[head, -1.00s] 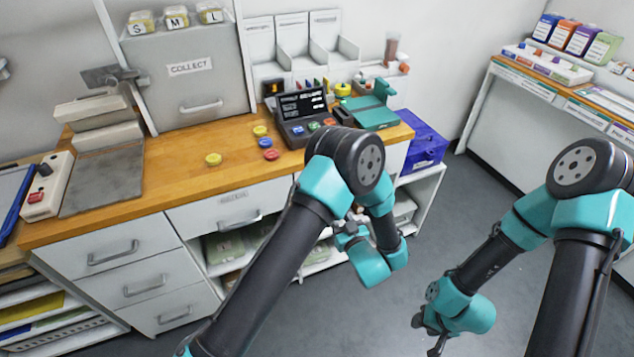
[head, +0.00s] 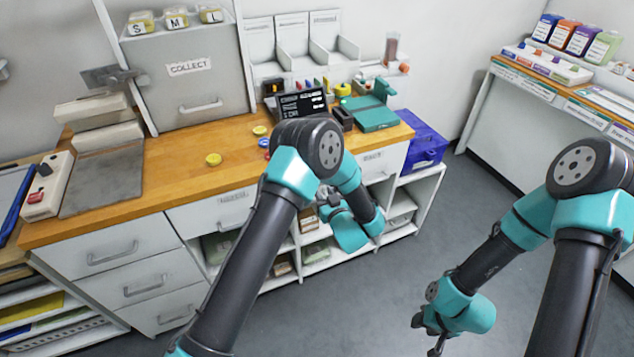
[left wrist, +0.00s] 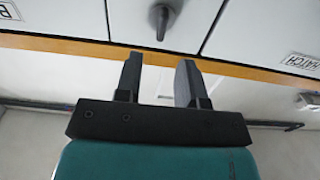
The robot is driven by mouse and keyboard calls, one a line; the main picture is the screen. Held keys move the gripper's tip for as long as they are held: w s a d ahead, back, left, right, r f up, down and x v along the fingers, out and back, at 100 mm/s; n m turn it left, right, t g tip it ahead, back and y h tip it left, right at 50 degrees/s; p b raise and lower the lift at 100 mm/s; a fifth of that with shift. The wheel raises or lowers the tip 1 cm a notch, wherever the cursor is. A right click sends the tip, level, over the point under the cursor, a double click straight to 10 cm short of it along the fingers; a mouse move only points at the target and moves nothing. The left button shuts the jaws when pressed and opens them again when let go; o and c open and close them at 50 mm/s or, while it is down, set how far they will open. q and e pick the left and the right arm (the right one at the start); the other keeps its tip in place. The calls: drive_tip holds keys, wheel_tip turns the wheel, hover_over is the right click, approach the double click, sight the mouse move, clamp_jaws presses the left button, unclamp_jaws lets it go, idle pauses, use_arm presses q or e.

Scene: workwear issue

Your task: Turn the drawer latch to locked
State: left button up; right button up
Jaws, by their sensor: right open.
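The drawer latch (left wrist: 162,20) is a small grey knob with a lever on the pale panel between drawer fronts, at the top of the left wrist view. My left arm hides it in the head view. My left gripper (left wrist: 160,83) has its two dark fingers apart with nothing between them. The latch is beyond the fingertips, not touched. In the head view my left gripper (head: 322,203) is in front of the bench, partly hidden by its own arm. My right gripper (head: 424,326) is open and empty, low over the floor at the right.
A labelled drawer front (head: 232,200) is left of my left arm, and another (head: 380,165) is right of it. Open shelves (head: 315,250) lie below. Coloured discs, a terminal (head: 302,103) and a teal device (head: 370,113) stand on the wooden top. The floor at right is clear.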

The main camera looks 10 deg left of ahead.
use_arm(q)
drive_tip(key=x, duration=0.6)
drive_tip(key=shift+w+a, duration=0.2)
drive_tip(key=shift+c, duration=0.5)
clamp_jaws()
